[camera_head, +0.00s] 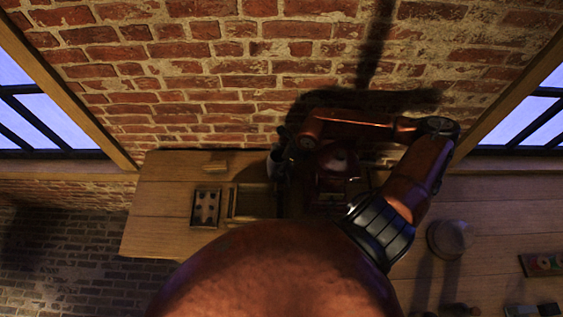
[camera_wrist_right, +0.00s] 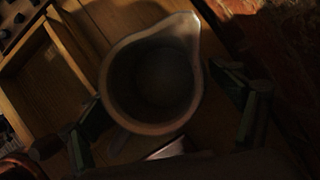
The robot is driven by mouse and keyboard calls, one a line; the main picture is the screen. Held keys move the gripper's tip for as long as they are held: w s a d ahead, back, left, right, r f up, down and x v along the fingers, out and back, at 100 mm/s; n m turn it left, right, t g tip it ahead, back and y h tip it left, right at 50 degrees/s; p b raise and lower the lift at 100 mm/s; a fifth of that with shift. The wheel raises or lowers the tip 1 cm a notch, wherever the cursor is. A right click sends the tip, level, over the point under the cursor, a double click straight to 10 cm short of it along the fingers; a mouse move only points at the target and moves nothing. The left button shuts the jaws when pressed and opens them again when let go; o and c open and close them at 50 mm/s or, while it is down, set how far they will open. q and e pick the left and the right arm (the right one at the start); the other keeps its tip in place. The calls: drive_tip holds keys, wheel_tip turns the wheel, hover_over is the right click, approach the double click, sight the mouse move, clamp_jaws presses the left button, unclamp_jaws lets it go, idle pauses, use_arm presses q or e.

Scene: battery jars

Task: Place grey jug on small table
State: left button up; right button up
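The grey jug (camera_wrist_right: 152,85) is upright in the right wrist view, seen from above, with its spout toward the upper right. It looks empty. The two fingers of my right gripper (camera_wrist_right: 165,118) stand apart on either side of it; a gap shows at the right finger, and I cannot tell whether the left finger touches. I cannot tell which table is the small one. My left gripper is out of view.
An open wooden tray (camera_head: 232,203) and a box with dark round pieces (camera_head: 206,207) stand left of the jug.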

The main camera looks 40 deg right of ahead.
drive_tip(key=shift+o, duration=0.2)
drive_tip(key=shift+r, duration=0.25)
drive_tip(key=b+v, duration=0.1)
drive_tip(key=v, duration=0.9)
drive_tip(key=shift+s+d+r, duration=0.1)
drive_tip(key=shift+s+r, duration=0.1)
drive_tip(key=shift+s, duration=0.1)
drive_tip(key=shift+s+r, duration=0.1)
drive_tip(key=shift+r, duration=0.5)
drive_tip(key=shift+f, duration=0.1)
drive_tip(key=shift+f, duration=0.4)
drive_tip(key=x, duration=0.3)
drive_tip(key=p+x, duration=0.1)
drive_tip(key=x, duration=0.6)
drive_tip(key=shift+w+f, duration=0.25)
drive_tip(key=shift+w, duration=0.15)
drive_tip(key=shift+f, duration=0.25)
drive_tip(key=shift+r, duration=0.75)
